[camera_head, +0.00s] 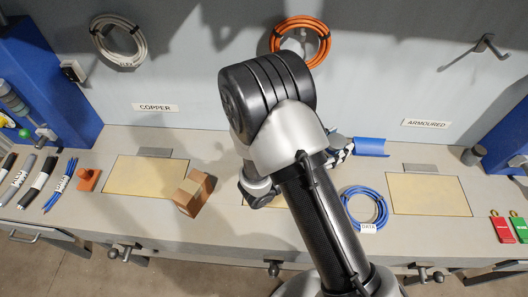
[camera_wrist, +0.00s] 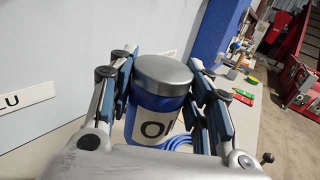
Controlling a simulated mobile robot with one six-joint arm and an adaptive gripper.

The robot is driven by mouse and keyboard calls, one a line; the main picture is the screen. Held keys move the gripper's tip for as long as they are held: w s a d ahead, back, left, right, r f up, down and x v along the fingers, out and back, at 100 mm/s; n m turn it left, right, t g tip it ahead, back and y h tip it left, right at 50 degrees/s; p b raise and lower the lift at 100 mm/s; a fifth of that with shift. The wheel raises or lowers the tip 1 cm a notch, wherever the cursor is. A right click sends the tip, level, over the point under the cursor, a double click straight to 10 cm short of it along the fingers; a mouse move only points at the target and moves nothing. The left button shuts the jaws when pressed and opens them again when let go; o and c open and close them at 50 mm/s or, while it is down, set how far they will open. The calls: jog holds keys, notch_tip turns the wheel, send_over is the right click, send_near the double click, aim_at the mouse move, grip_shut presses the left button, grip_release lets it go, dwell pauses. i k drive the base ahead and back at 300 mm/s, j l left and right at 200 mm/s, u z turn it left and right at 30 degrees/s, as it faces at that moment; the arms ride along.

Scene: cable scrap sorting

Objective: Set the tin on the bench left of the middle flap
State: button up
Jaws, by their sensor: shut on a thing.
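The tin (camera_wrist: 160,100) is blue with a grey lid and a white label with dark letters. In the wrist view it stands between the two fingers of my gripper (camera_wrist: 163,85), which is shut on it. Its lower part is partly hidden. In the head view my gripper (camera_head: 342,150) is partly hidden behind my arm, right of centre near the back of the bench, and I cannot make out the tin clearly. The middle flap (camera_head: 275,203) shows only as a pale yellow sliver beside my arm. The bench (camera_head: 225,222) has some bare surface left of it.
A brown block (camera_head: 193,192) stands between the left yellow panel (camera_head: 145,175) and the middle flap. A blue cable coil (camera_head: 364,208) lies right of my arm. A blue piece (camera_head: 371,147) shows beside my gripper. An orange coil (camera_head: 301,40) hangs on the wall.

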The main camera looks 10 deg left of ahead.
aim_at(223, 209)
jog(key=i+l+u, duration=0.1)
jog(key=l+u, duration=0.5)
jog(key=i+u, duration=0.1)
jog(key=u, duration=1.7)
